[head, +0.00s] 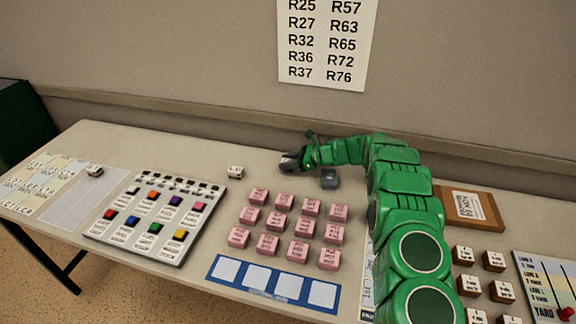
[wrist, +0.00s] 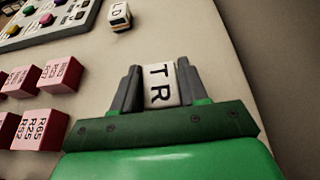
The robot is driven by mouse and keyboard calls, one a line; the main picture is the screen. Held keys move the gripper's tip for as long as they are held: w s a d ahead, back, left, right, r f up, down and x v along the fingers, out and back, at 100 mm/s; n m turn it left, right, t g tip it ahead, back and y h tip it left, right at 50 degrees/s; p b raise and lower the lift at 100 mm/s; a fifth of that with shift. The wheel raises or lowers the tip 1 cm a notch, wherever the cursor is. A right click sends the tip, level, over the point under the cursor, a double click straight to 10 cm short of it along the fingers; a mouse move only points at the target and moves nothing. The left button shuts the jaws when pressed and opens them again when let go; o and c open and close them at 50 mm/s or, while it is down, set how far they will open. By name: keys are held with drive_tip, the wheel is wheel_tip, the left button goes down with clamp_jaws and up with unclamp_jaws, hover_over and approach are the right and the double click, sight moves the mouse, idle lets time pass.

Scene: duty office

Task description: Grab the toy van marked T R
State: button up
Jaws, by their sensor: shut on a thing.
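The toy van marked T R (wrist: 160,85) is white with black letters and sits between the two grey fingers of my gripper (wrist: 158,74) in the wrist view. The fingers are shut on its sides. In the head view my gripper (head: 290,162) is low over the back of the table, and I cannot make out the van there. Another small white van marked LD (wrist: 119,16) stands apart from my gripper; in the head view a small white van (head: 235,172) stands to the gripper's left.
Several pink blocks (head: 270,243) stand in rows in front, with a blue strip of white squares (head: 273,285) before them. A button panel (head: 157,218) lies left. A blue-grey object (head: 330,179) is close to my arm. Wooden blocks (head: 494,261) stand right.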

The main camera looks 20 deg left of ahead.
drive_tip(key=shift+r, duration=0.8)
drive_tip(key=shift+s+d+r, duration=0.15)
drive_tip(key=shift+s+r, duration=0.05)
drive_tip(key=shift+r, duration=0.05)
drive_tip(key=s+d+r, duration=0.5)
drive_tip(key=s+r, duration=0.4)
drive_tip(key=s, duration=0.3)
drive_tip(key=shift+d+r, duration=0.2)
drive_tip(key=shift+d, duration=0.2)
